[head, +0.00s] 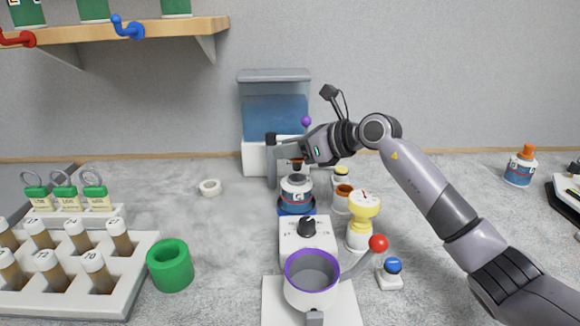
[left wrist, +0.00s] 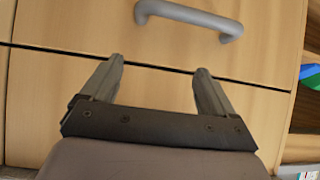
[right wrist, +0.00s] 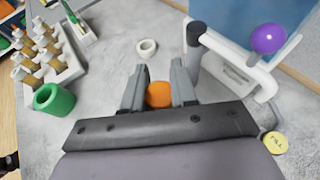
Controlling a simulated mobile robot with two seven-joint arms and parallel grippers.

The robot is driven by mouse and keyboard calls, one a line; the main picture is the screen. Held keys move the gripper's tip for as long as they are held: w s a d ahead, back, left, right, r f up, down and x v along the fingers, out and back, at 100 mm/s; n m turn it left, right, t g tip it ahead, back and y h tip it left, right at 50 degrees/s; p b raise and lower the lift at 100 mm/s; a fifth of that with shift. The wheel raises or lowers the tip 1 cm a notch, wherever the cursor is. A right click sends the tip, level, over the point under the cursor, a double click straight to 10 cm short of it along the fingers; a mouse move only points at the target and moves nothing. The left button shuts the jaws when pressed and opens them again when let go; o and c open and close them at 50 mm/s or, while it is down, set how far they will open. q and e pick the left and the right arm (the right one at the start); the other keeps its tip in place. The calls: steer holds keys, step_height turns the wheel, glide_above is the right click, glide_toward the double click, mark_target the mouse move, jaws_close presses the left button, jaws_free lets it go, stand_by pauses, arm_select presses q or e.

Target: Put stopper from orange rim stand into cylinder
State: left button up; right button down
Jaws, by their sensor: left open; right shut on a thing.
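My right gripper (head: 297,160) is shut on an orange stopper (right wrist: 158,95). In the head view it holds the stopper just above a dark-topped bottle with a blue and white label (head: 296,191); I cannot tell whether they touch. The bottle is on a blue base behind a white dial machine. A pale stand with an orange-brown rim (head: 343,194) is just right of the bottle. I cannot tell for certain which thing is the cylinder. My left gripper (left wrist: 160,85) is open and empty, facing wooden drawers in the left wrist view.
A blue tank with a tap (head: 275,115) stands behind the gripper. A green ring (head: 170,270) and vial rack (head: 145,245) are left. An orange-topped bottle (head: 520,168) is far right.

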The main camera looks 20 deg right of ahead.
mark_target(291, 177)
steer(key=shift+f, duration=2.25)
steer(key=shift+f, duration=0.25)
steer(key=c, duration=0.9)
jaws_free()
steer(key=shift+r, duration=0.15)
steer(key=shift+d+r, duration=0.1)
steer(key=shift+r, duration=0.05)
steer(key=b+v, duration=0.1)
steer(key=v, duration=1)
steer(key=shift+s+d+r, duration=0.15)
steer(key=shift+s+d, duration=0.05)
steer(key=shift+s, duration=0.15)
